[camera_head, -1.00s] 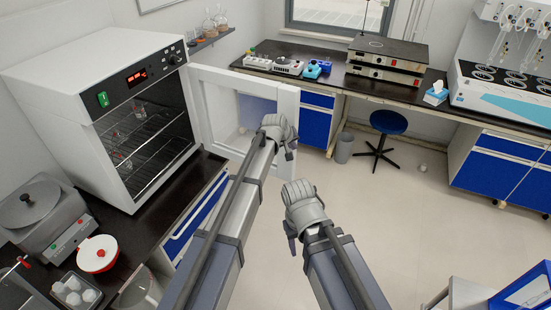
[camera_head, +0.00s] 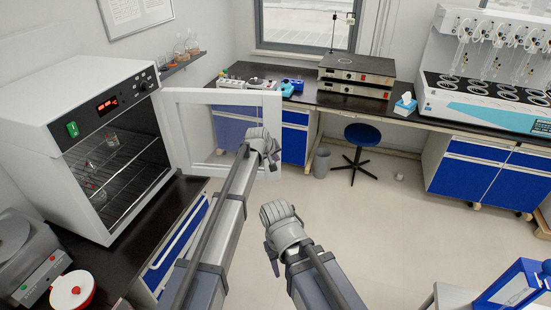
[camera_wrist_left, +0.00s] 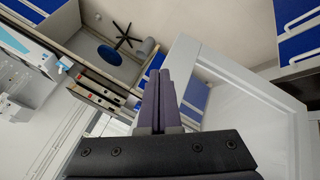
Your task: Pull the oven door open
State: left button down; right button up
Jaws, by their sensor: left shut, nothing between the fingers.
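The white oven (camera_head: 80,95) stands on the left bench, and its wire racks show inside. Its white-framed door (camera_head: 222,96) stands wide open, swung out to the right from the right side of the oven front. My left gripper (camera_head: 268,152) is in front of the door near its free edge, shut and empty. In the left wrist view the closed fingers (camera_wrist_left: 160,92) appear beside the edge of the door (camera_wrist_left: 245,100); I cannot tell whether they touch it.
The dark left bench (camera_head: 115,262) also carries a grey device (camera_head: 25,255) and a red-and-white container (camera_head: 72,290). A blue stool (camera_head: 362,134) and a grey bin (camera_head: 321,162) stand by the back bench. The floor (camera_head: 390,230) at centre right is clear.

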pick_arm(q)
jog(key=s+d+r+p, duration=0.2)
jog(key=s+r+p, duration=0.6)
jog(key=s, duration=0.1)
pick_arm(e)
notch_tip(320, 180, up, 8)
jog(key=shift+s+d, duration=0.25)
jog(key=shift+d, duration=0.05)
pick_arm(q)
jog(key=s+a+f+m+g+y, duration=0.2)
jog(key=s+a+g, duration=0.1)
jog(key=s+a, duration=1)
jog(key=s+a+f+m+g+y, duration=0.1)
jog(key=s+a+f+g+y, duration=0.15)
jog(key=s+a, duration=1.1)
jog(key=s+d+f+m+b, duration=0.2)
jog(key=s+d+f+b, duration=0.1)
jog(key=d+f+b, duration=0.3)
jog(key=s+d+f+m+g+b, duration=0.1)
jog(key=s+d+f+m+b, duration=0.1)
jog(key=s+d+f+b, duration=0.2)
notch_tip(320, 180, down, 5)
jog(key=d+b, duration=0.2)
jog(key=b, duration=0.2)
jog(key=shift+s+d+r+b, duration=0.2)
jog(key=shift+s+d+b, duration=0.1)
jog(key=shift+d+b, duration=0.1)
pick_arm(e)
notch_tip(320, 180, down, 15)
